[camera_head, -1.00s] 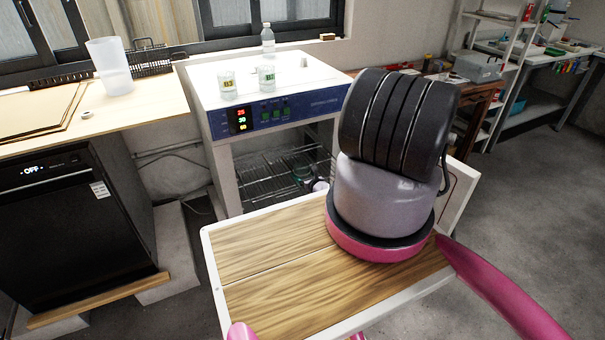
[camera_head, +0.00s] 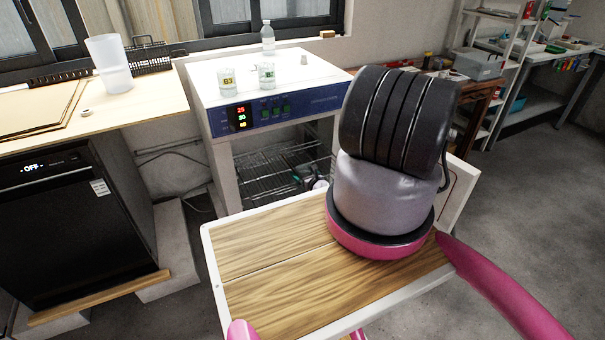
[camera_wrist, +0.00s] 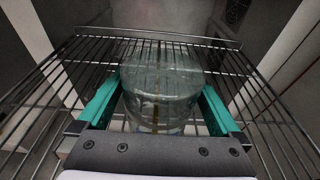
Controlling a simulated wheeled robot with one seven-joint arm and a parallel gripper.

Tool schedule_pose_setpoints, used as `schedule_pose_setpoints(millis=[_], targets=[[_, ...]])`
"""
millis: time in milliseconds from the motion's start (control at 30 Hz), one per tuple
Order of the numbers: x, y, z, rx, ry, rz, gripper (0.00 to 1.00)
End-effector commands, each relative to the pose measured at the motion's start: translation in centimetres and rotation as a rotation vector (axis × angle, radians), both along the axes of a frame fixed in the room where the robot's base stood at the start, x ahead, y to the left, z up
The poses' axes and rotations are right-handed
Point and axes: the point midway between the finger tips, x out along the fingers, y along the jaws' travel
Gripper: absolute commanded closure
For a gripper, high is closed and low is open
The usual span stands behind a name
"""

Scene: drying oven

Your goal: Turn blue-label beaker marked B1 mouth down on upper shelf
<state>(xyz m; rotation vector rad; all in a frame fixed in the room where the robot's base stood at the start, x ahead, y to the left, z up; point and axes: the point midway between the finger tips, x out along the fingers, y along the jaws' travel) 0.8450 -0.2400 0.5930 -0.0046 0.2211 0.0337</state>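In the wrist view, my gripper (camera_wrist: 162,86) has its two teal fingers on either side of a clear glass beaker (camera_wrist: 160,104), and they appear shut on it. The beaker is over a wire shelf (camera_wrist: 265,115) inside the drying oven (camera_head: 222,160). I see no label on it, and I cannot tell which way its mouth faces or whether it touches the shelf. In the head view, my gripper (camera_head: 304,176) is small and partly hidden in the oven's open front. The beaker is not clear there.
On the oven top stand a yellow-label beaker marked B3 (camera_head: 228,83), a green-label beaker (camera_head: 267,77) and a clear bottle (camera_head: 268,38). A tall translucent cup (camera_head: 110,65) stands on the left bench. The oven walls are close on both sides of the shelf.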

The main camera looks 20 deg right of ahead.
Motion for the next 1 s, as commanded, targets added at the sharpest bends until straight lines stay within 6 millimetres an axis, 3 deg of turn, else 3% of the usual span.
schedule_pose_setpoints(millis=[233, 500, 700, 1000], targets=[[-1.6, -0.2, 0.3, 0.003, 0.0, -0.002, 0.0], [-6.9, -0.4, 1.5, 0.002, 0.0, -0.003, 0.0], [-9.7, -0.4, 2.2, 0.002, 0.0, -0.001, 0.0], [-10.6, -0.3, 2.4, 0.0, 0.0, 0.0, 0.0]])
